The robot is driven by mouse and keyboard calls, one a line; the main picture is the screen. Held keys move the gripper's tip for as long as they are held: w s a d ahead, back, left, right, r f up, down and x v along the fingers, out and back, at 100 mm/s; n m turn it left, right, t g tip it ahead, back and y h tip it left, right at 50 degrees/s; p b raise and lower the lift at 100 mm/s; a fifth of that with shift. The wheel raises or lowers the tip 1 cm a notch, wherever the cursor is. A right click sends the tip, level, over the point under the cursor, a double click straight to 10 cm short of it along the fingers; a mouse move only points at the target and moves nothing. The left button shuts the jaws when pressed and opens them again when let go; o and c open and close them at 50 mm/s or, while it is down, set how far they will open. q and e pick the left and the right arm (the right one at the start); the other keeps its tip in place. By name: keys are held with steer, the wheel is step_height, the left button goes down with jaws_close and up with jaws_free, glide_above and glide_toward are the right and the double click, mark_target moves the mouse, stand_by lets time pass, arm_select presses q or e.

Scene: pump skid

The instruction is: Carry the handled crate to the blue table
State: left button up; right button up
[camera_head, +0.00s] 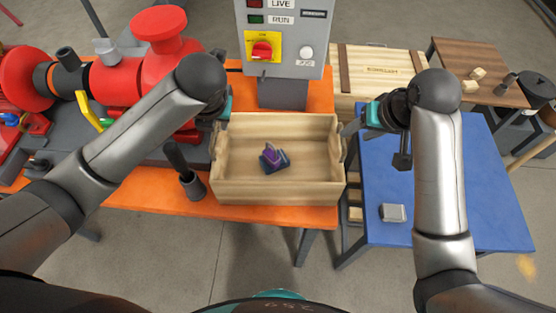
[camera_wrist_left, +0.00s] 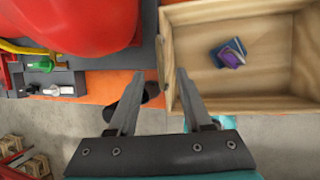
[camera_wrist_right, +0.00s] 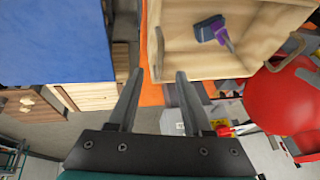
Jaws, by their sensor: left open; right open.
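The handled crate (camera_head: 275,190) is a light wooden box on the orange table, with a purple and dark blue item (camera_head: 272,157) inside. The crate also shows in the left wrist view (camera_wrist_left: 265,103) and the right wrist view (camera_wrist_right: 187,70). My left gripper (camera_wrist_left: 154,75) is open at the crate's left end, its fingers on either side of the end wall's line. My right gripper (camera_head: 350,129) is open at the crate's right end; its fingers also show in the right wrist view (camera_wrist_right: 158,75). The blue table (camera_head: 440,180) stands to the right.
A small grey block (camera_head: 393,212) lies on the blue table. A red pump (camera_head: 130,75) is left of the crate and a control box (camera_head: 283,40) behind it. A large wooden crate (camera_head: 375,75) and a brown table (camera_head: 480,60) stand further back.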

mark_target(215, 133)
arm_select(q)
steer(key=x, duration=0.9)
steer(key=shift+r, duration=0.1)
arm_select(e)
steer(key=x, duration=0.8)
steer(key=shift+w+a+f, duration=0.1)
steer(key=shift+f, duration=0.3)
arm_select(q)
jaws_close()
arm_select(e)
jaws_close()
arm_select(q)
steer(key=shift+w+r, duration=0.1)
arm_select(e)
steer(key=shift+w+r, duration=0.1)
